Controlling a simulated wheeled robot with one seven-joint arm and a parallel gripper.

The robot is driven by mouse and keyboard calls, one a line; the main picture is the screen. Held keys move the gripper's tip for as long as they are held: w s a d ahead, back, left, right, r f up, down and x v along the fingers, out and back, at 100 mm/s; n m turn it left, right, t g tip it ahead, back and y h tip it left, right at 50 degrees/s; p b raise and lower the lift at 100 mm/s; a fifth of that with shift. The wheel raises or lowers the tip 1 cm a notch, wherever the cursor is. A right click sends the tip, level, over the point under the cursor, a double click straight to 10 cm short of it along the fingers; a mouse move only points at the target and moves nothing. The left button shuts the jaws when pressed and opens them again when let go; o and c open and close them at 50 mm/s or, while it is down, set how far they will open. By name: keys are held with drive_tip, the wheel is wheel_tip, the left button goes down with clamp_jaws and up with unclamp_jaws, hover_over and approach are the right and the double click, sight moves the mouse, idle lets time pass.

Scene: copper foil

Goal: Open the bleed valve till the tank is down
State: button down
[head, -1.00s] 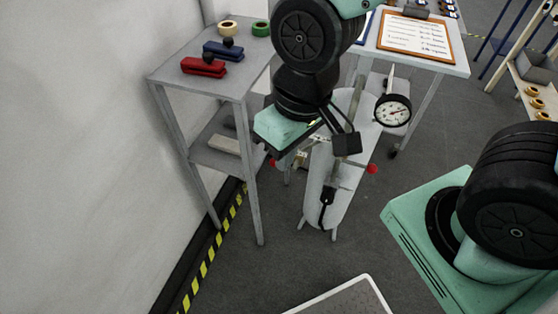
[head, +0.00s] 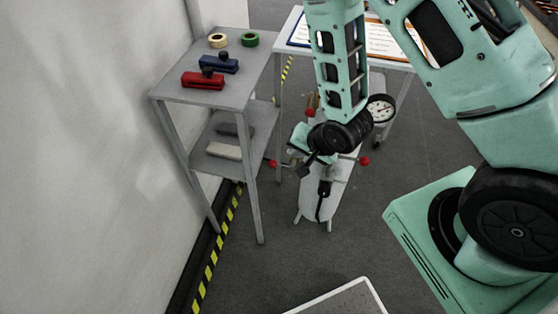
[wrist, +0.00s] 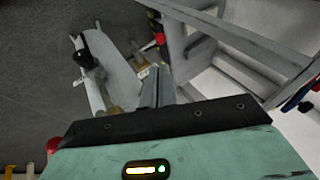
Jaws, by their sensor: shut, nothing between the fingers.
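Red knobs show at left (head: 273,163), right (head: 364,161) and top (head: 309,112); which belongs to the bleed valve I cannot tell. My gripper (wrist: 157,78) is shut and empty, close to brass fittings (wrist: 141,72) and a red knob (wrist: 160,38). Contact is unclear.
A grey shelf stand (head: 195,97) on the left carries a red stapler-like tool (head: 203,80), a blue one (head: 219,64) and tape rolls. A table with clipboards (head: 398,42) stands behind. A pale tray edge (head: 340,296) is in front. Floor between is clear.

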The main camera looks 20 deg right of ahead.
drive_tip(key=shift+d+f, duration=0.1)
idle(0.3)
drive_tip(key=b, duration=1.4)
approach(274, 163)
drive_tip(key=b+x, duration=0.3)
drive_tip(key=x, duration=0.3)
drive_tip(key=shift+s+d+b, duration=0.1)
drive_tip(key=shift+s+b, duration=0.05)
drive_tip(key=shift+b, duration=0.25)
drive_tip(key=shift+w+f, duration=0.4)
